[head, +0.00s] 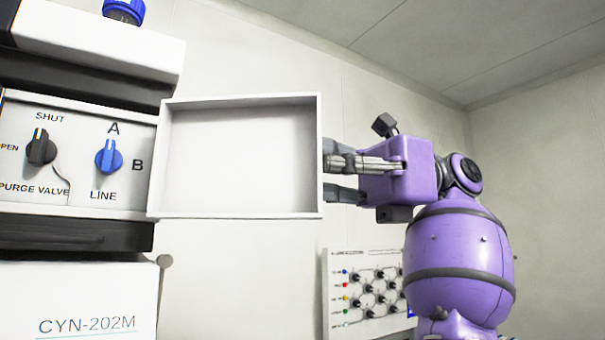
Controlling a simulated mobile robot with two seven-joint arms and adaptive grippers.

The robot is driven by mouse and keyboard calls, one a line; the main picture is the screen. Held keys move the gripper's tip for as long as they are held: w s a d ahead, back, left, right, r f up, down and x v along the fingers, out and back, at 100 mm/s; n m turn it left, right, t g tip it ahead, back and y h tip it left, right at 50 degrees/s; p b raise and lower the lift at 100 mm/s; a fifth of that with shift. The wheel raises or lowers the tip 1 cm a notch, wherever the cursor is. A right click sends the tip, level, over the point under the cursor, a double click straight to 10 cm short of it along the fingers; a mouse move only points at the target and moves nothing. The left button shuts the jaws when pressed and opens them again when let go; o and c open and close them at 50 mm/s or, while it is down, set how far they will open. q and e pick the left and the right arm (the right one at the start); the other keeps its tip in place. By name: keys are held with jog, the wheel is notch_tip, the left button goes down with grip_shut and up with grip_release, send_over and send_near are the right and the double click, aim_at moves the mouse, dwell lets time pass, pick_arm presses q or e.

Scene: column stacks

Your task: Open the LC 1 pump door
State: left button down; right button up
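The LC 1 pump door (240,158) is a shallow white tray-like panel. In the head view it stands swung out to the right of the pump front, with its inner side facing me. Behind where it would sit, the pump's control panel (75,180) is exposed, with a black purge valve knob (41,148) and a blue line knob (109,157). My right gripper (328,172) is at the door's free right edge, its fingers apart. The fingertips end at that edge, and I cannot tell whether they touch it. My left gripper is not in view.
The pump body (75,300), marked CYN-202M, fills the lower left. A blue-capped bottle (124,11) stands on top. A board with several small knobs (365,290) is at the back, partly behind my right arm.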

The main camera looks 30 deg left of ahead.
jog(key=shift+s+d+f, duration=0.15)
jog(key=shift+s+f, duration=0.2)
jog(key=shift+s, duration=0.05)
dwell(0.4)
jog(key=shift+w+r, duration=0.1)
jog(key=shift+w, duration=0.25)
jog(key=shift+s, duration=0.15)
